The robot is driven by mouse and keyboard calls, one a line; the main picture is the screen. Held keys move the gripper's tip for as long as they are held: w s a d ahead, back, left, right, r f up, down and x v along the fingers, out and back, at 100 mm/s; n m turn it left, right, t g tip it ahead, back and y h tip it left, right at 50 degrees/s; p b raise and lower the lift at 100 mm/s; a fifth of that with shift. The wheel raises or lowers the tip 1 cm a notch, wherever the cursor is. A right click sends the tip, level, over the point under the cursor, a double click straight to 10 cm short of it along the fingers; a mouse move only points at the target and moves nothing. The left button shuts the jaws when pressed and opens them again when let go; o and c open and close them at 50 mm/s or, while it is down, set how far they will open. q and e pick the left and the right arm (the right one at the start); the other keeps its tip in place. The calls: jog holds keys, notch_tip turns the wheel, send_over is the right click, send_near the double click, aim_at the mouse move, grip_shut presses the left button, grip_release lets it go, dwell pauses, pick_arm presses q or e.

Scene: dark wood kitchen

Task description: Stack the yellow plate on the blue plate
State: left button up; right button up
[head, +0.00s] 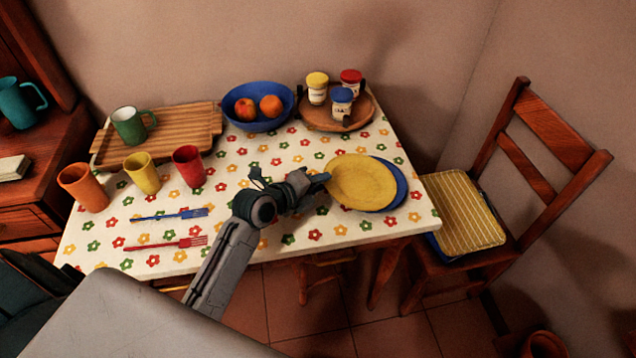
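The yellow plate (360,182) is at the right end of the table in the head view. It overlaps the blue plate (401,186), which shows as a crescent along its right and lower right side. The yellow plate is offset to the left; I cannot tell whether it rests on the blue one or is held just above it. My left gripper (321,181) is at the left rim of the yellow plate, with its fingertips at or very close to the rim. Whether the fingers are closed on the rim is unclear. My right gripper is not in view.
A wooden plate with jars (368,112) and a blue fruit bowl (236,119) stand behind. Cups (188,166), a slatted board (190,137) and two forks (172,215) are to the left. A chair (508,215) is at the right.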

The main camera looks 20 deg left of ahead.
pick_arm(q)
jog(key=shift+r, duration=0.1)
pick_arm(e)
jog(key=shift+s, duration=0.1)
